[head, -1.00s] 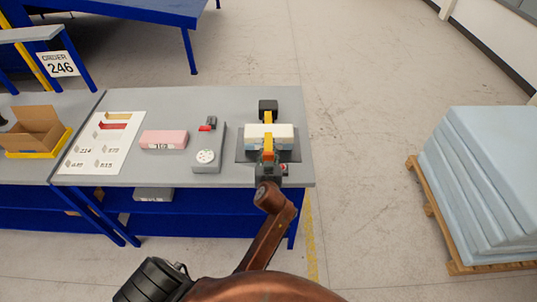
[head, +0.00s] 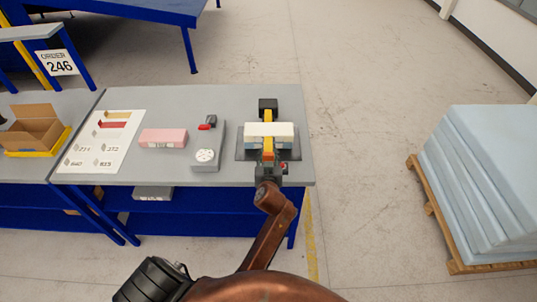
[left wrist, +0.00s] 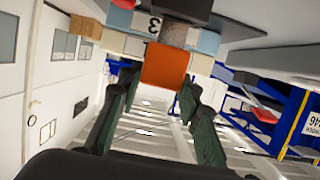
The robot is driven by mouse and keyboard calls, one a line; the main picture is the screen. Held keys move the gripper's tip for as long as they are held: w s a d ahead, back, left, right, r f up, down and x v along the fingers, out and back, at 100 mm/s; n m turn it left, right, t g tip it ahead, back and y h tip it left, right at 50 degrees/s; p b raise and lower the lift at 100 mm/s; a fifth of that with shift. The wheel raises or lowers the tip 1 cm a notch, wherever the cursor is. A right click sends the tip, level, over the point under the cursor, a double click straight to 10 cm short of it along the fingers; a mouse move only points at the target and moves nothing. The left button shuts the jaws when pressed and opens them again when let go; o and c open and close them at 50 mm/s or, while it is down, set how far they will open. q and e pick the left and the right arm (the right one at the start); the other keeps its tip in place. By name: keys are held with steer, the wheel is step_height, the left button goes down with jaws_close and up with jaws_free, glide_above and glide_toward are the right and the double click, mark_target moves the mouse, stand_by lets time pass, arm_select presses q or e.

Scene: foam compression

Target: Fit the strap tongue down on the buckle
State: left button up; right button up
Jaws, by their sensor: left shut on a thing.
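A white and light-blue foam stack (head: 284,129) sits on a dark plate (head: 243,156) at the right end of the table. My left gripper (head: 268,168) is at the near edge of the plate, shut on the orange strap tongue (left wrist: 165,66). The tongue shows between the dark green fingers (left wrist: 158,88) in the left wrist view. The buckle is not clearly seen; my gripper covers that spot. My right gripper is not in view.
A grey device with a dial (head: 205,157), a pink block (head: 163,138) and a printed sheet (head: 104,140) lie left of the foam. A cardboard box (head: 35,128) stands farther left. Light-blue slabs on a pallet (head: 490,185) stand on the floor at right.

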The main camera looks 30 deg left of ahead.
mark_target(268, 160)
arm_select(q)
steer(key=shift+f+b, duration=0.6)
steer(key=shift+f, duration=0.3)
steer(key=shift+f+b, duration=0.35)
steer(key=shift+f, duration=0.15)
steer(key=shift+f, duration=0.1)
steer(key=o, duration=1.2)
steer(key=shift+o, duration=0.2)
